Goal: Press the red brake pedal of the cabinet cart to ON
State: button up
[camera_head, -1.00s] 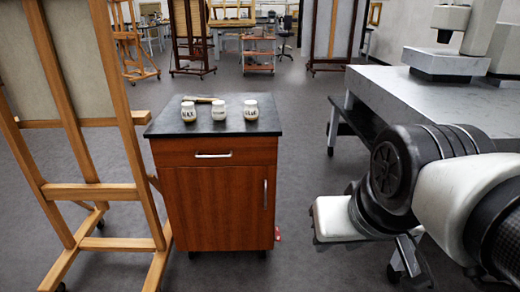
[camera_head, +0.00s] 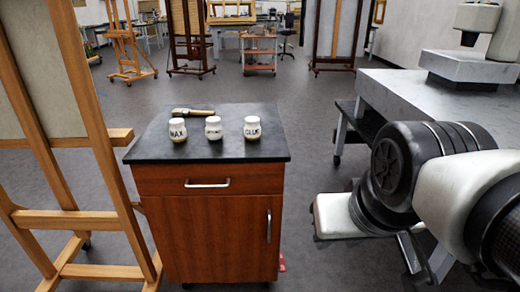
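The cabinet cart (camera_head: 215,235) stands ahead of me, with reddish-brown wood, a dark top, a drawer and a door with metal handles. The red brake pedal (camera_head: 282,263) shows as a small red piece low at the cart's right side, near the floor. Whether it is at ON or OFF is too small to tell. My arm comes in from the right, and its white end part is right of the cart, apart from it. My gripper (camera_head: 411,250) shows partly below that white part, near the bottom edge; its fingers are not clear enough to judge.
Jars marked WAX and GLUE (camera_head: 252,128), another jar and a brush (camera_head: 193,112) are on the cart top. A wooden easel (camera_head: 95,120) stands close on the left. A grey table (camera_head: 400,95) with a machine is at right. Floor between cart and table is open.

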aim_at(282, 262)
jog(key=k+l+u, duration=0.1)
jog(key=l+u, duration=0.15)
jog(key=l, duration=0.2)
jog(key=k+l+u, duration=0.2)
jog(key=l, duration=0.2)
jog(key=k+l+u, duration=0.25)
jog(key=l, duration=0.15)
jog(key=k+l+u, duration=0.1)
jog(key=l+u, duration=0.15)
jog(key=l, duration=0.15)
jog(key=i+l+u, duration=0.25)
jog(key=l, duration=0.35)
jog(key=i+l+u, duration=0.1)
jog(key=i+l, duration=0.35)
jog(key=i+l+u, duration=0.15)
jog(key=l, duration=0.25)
jog(key=i+l, duration=0.2)
jog(key=i+j+z, duration=0.1)
jog(key=i+j, duration=0.15)
jog(key=j, duration=0.15)
jog(key=i+j+z, duration=0.15)
jog(key=j, duration=0.25)
jog(key=i, duration=0.1)
